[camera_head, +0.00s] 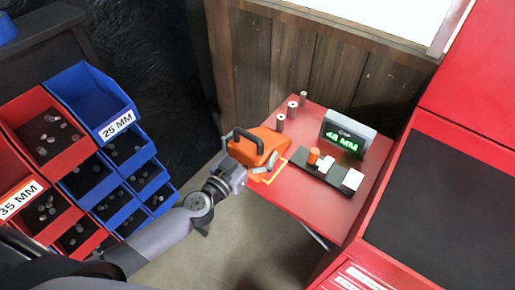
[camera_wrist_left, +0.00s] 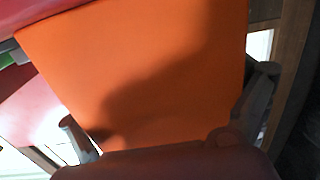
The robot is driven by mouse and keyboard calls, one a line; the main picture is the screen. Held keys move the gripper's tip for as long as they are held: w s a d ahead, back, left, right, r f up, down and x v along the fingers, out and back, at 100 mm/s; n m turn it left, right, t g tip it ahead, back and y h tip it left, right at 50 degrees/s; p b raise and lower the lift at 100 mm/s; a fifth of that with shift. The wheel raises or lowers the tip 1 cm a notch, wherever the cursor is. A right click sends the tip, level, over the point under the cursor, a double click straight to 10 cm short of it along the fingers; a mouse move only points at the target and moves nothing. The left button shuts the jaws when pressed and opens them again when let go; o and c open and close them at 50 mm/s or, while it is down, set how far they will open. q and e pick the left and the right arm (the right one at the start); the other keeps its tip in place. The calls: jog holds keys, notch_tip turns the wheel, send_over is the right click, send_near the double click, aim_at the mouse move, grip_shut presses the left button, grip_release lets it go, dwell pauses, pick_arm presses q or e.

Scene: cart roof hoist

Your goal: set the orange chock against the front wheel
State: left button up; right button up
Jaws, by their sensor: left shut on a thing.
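The orange chock (camera_head: 262,143), a wedge with a dark handle on top, is at the left edge of the red table in the head view. My left gripper (camera_head: 244,166) is shut on it from the near left side. In the left wrist view the chock (camera_wrist_left: 150,70) fills most of the picture, with a finger (camera_wrist_left: 257,100) on its right and another at lower left. I cannot tell whether the chock touches the table. No wheel shows in either view. My right gripper is not in view.
The red table (camera_head: 325,200) holds a display (camera_head: 346,136) with green digits, a dark strip (camera_head: 322,173) with small blocks, and several grey cylinders (camera_head: 292,110). An orange outline lies beside the chock. Blue and red bins (camera_head: 97,100) stand left; a red cabinet (camera_head: 440,180) stands right.

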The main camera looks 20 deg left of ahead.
pick_arm(q)
jog(key=c, duration=0.9)
jog(key=shift+w+r, duration=0.1)
jog(key=shift+c, duration=0.6)
jog(key=shift+r+p, duration=0.8)
jog(key=shift+r, duration=0.1)
notch_tip(320, 180, up, 10)
jog(key=p, duration=0.6)
jog(key=shift+f, duration=0.25)
notch_tip(320, 180, up, 9)
jog(key=p, duration=0.3)
jog(key=shift+f, duration=0.2)
jog(key=shift+n+y, duration=0.7)
jog(key=shift+y, duration=0.2)
jog(key=s+f+b, duration=0.1)
jog(key=s+f, duration=0.1)
jog(key=s+f+b, duration=0.1)
jog(key=s+f, duration=0.1)
jog(key=s+f+b, duration=0.1)
jog(key=s+f, duration=0.1)
jog(key=shift+s+a+f+b, duration=0.15)
jog(key=shift+a+f+b, duration=0.15)
jog(key=shift+b, duration=0.1)
jog(key=shift+c, duration=0.2)
jog(key=s+a+f+n+y+b, duration=0.2)
jog(key=s+a+f+y+b, duration=0.1)
jog(key=s, duration=0.5)
jog(key=shift+s+a+f+t+y+b, duration=0.25)
jog(key=shift+a+f+t+y+b, duration=0.15)
jog(key=shift+b, duration=0.25)
